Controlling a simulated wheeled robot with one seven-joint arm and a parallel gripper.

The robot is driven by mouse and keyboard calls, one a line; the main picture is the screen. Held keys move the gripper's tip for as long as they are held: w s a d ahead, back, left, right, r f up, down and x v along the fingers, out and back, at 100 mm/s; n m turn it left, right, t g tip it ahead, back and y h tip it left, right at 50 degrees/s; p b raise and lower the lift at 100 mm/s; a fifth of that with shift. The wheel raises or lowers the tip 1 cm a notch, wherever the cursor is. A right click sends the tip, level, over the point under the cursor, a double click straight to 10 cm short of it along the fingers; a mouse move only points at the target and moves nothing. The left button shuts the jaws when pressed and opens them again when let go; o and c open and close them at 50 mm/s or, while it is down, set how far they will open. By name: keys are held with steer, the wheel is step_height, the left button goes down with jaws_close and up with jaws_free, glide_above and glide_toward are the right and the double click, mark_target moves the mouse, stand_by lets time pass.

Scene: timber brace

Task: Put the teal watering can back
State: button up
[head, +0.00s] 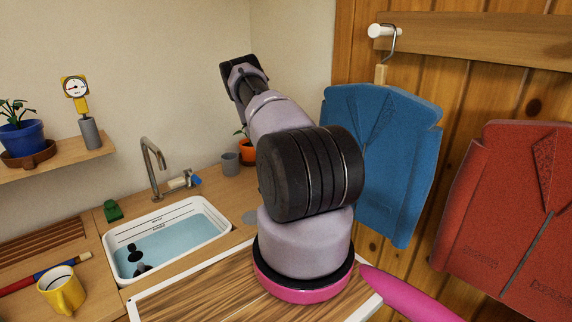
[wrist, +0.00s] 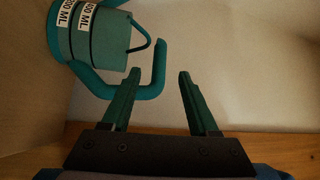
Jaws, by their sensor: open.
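The teal watering can (wrist: 98,38) shows at the upper left of the wrist view, partly cut off by the top edge. It has dark bands and white labels that read in ML. A thick teal tube (wrist: 125,92) curves beneath it and rises at its right end. My gripper (wrist: 159,73) is open, with dark green fingers apart. The tube's upright end appears between the fingertips in the picture; I cannot tell whether it is in reach or touching. In the head view my arm stands in the middle, and I cannot make out the can there.
A sink basin (head: 205,228) with water and a tap (head: 152,165) lie left of my arm. A yellow mug (head: 62,290) stands at lower left. A shelf (head: 75,155) holds a potted plant and a gauge. Blue (head: 378,150) and red (head: 510,220) jackets hang at right.

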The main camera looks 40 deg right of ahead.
steer(key=shift+s+a+r, duration=0.1)
steer(key=shift+s+a, duration=0.2)
steer(key=shift+s, duration=0.05)
steer(key=w+a+r+n+t+y, duration=0.2)
steer(key=w+a+r+y, duration=0.55)
steer(key=a+r, duration=0.2)
steer(key=w+a+r+n+t+y, duration=0.1)
steer(key=w+a+r+t+y, duration=0.1)
steer(key=w+a+r+y, duration=0.65)
steer(key=s+a+r+n+g+y, duration=0.2)
steer(key=a+r+y, duration=0.25)
steer(key=a, duration=0.25)
steer(key=s+a+r+n+g+y, duration=0.1)
steer(key=s+a+r+n+y, duration=0.3)
steer(key=a, duration=0.3)
steer(key=s+a+r+n+g+y, duration=0.3)
steer(key=s+a+r+n+g, duration=0.4)
steer(key=s+a+g, duration=0.4)
steer(key=s+r+n+g+h, duration=0.2)
steer(key=s+n+g+h, duration=0.15)
steer(key=s, duration=0.75)
steer(key=s+d+r+t+h, duration=0.4)
steer(key=s+d+t+h, duration=0.1)
steer(key=d+h, duration=0.5)
steer(key=shift+s, duration=0.45)
